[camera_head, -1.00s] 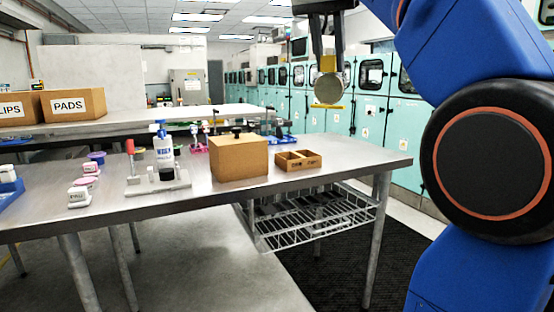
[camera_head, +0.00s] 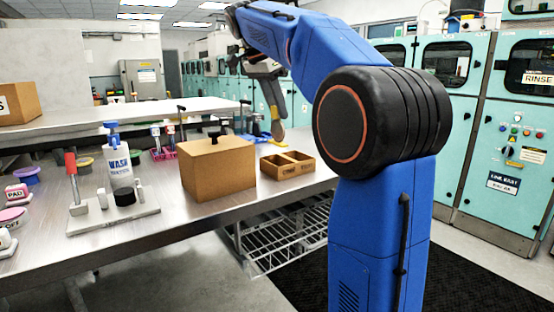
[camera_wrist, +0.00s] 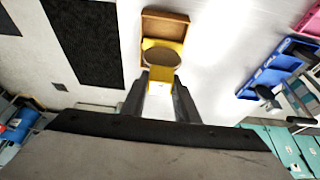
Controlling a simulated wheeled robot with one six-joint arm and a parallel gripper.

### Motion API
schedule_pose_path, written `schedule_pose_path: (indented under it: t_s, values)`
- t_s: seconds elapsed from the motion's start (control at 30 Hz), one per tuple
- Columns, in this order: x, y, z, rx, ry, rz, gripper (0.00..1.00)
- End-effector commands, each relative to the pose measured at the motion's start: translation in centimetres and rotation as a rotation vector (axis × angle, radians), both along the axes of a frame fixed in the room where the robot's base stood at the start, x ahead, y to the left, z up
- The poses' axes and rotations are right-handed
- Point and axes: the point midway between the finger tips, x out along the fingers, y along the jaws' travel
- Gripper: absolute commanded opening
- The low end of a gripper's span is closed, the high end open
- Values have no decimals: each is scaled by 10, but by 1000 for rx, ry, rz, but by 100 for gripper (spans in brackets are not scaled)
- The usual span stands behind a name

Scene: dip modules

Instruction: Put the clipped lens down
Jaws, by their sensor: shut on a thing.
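The clipped lens is a round disc in a yellow clip. In the head view the lens (camera_head: 277,130) hangs below my gripper (camera_head: 273,106), above the far side of the metal table, just behind the two-compartment brown tray (camera_head: 285,172). In the wrist view my gripper (camera_wrist: 160,92) is shut on the yellow clip (camera_wrist: 161,75), and the lens (camera_wrist: 161,57) lies past the fingertips. There it overlaps the brown tray (camera_wrist: 166,15), hiding part of it. I cannot tell the height of the lens above the table.
A brown box (camera_head: 216,168) stands left of the tray. A wash bottle (camera_head: 116,160) and a stand (camera_head: 112,212) are farther left. A blue holder (camera_wrist: 272,75) lies right of the tray in the wrist view.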

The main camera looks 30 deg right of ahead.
Motion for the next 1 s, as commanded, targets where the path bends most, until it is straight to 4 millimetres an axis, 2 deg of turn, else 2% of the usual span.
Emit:
schedule_pose_path:
  t_s: [0.2, 0.43, 0.63, 0.77, 1.0]
  values:
    - [-1, 0, -35, 1, 3, 1, 0]
    - [-1, 0, -53, 1, 3, 2, 0]
    - [-1, 0, -80, 1, 3, 2, 0]
    - [-1, 0, -88, 1, 1, 3, 0]
    - [0, 0, -88, 1, 1, 3, 0]
